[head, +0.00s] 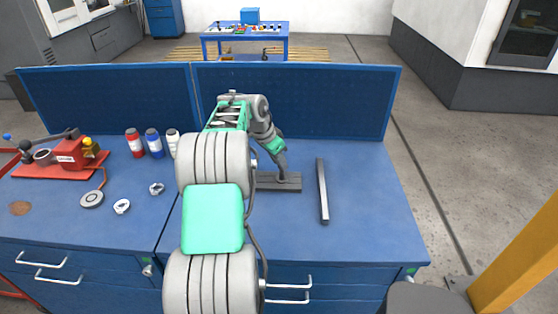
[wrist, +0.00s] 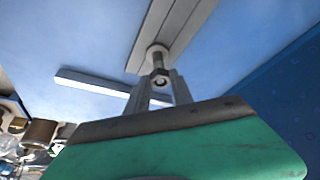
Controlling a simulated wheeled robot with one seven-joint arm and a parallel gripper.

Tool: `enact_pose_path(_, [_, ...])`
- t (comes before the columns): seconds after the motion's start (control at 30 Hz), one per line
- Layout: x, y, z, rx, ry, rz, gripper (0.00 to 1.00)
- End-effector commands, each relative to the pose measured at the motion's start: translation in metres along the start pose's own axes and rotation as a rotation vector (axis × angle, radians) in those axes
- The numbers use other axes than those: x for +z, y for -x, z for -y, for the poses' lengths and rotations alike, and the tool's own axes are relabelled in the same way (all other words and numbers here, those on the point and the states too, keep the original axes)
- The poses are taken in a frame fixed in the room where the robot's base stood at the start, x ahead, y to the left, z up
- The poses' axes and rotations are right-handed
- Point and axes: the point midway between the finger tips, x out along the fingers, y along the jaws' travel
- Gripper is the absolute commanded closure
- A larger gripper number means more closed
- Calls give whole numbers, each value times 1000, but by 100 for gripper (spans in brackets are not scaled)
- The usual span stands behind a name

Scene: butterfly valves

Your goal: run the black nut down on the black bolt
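In the wrist view a bolt (wrist: 158,58) stands out from a long grey bar (wrist: 190,25), with a pale round collar at its foot. A dark nut (wrist: 160,76) shows near the free end of the bolt. The two fingers of my gripper (wrist: 160,84) are apart, one on each side of the nut. Whether they touch it is not clear. In the head view my gripper (head: 282,178) points down over the dark grey bar (head: 265,185) on the blue bench. The bolt and nut are too small or hidden to make out there.
A second long grey bar (head: 322,195) lies to the right on the bench. A red vise-like tool (head: 70,155), several bottles (head: 153,143) and small metal parts (head: 122,206) are at the left. A blue back panel (head: 320,100) closes the far edge. The bench's right front is clear.

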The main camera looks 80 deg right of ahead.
Motion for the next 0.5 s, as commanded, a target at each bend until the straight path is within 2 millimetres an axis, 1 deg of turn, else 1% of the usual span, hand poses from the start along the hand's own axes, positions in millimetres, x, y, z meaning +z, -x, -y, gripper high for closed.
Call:
enact_pose_path(0.03, [0,0,0,-1,0,-1,68])
enact_pose_path(0.1, [0,0,0,-1,0,0,62])
enact_pose_path(0.5, [0,-2,0,-7,15,0,62])
